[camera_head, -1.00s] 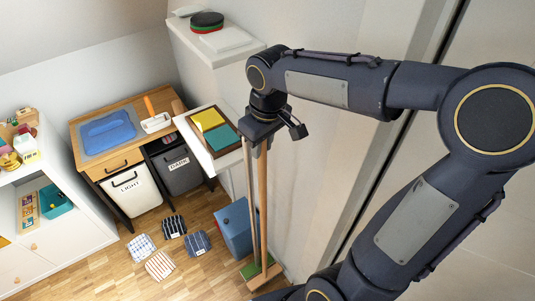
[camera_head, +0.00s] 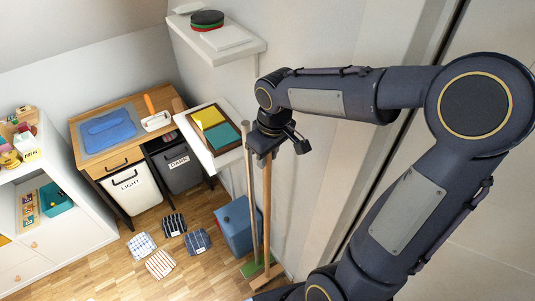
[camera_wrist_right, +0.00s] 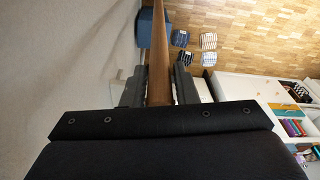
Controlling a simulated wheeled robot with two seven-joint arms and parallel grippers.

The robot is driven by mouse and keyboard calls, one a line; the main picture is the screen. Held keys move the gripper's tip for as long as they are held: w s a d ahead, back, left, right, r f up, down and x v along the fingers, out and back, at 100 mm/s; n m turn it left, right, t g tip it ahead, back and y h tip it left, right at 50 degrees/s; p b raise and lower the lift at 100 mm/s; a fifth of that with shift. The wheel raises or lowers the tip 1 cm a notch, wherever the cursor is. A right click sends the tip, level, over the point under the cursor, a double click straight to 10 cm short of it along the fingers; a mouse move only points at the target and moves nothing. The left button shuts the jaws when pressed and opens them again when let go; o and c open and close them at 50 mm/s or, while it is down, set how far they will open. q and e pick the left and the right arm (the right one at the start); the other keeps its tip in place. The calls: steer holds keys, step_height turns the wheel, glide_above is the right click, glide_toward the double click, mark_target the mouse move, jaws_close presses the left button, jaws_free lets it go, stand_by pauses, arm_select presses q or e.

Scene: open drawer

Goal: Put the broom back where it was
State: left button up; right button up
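The broom (camera_head: 266,210) stands nearly upright by the wall, with a brown wooden handle and a wooden head (camera_head: 267,276) at the floor. My right gripper (camera_head: 266,157) is around the upper part of its handle. In the right wrist view, the handle (camera_wrist_right: 159,45) runs between the two fingers (camera_wrist_right: 159,90), which appear closed against it. The bristles cannot be made out, and the handle's top is hidden by the gripper. My left gripper is not in view.
A paler stick (camera_head: 251,190) with a green head (camera_head: 250,269) stands just left of the broom. A blue bin (camera_head: 234,229) is behind. A white wall shelf (camera_head: 222,55) is above. Folded cloths (camera_head: 160,263) lie on the floor.

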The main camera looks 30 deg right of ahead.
steer(key=o, duration=0.3)
steer(key=shift+r, duration=0.15)
step_height(320, 180, up, 12)
steer(key=s, duration=0.2)
steer(key=s+a+f+m+t+y, duration=0.1)
steer(key=s+a+f+m+t, duration=0.1)
steer(key=s+f, duration=0.2)
steer(key=s+a+f+m+t+y, duration=0.2)
steer(key=s+f, duration=0.3)
steer(key=s, duration=0.6)
steer(key=shift+m, duration=0.5)
steer(key=shift+c, duration=0.7)
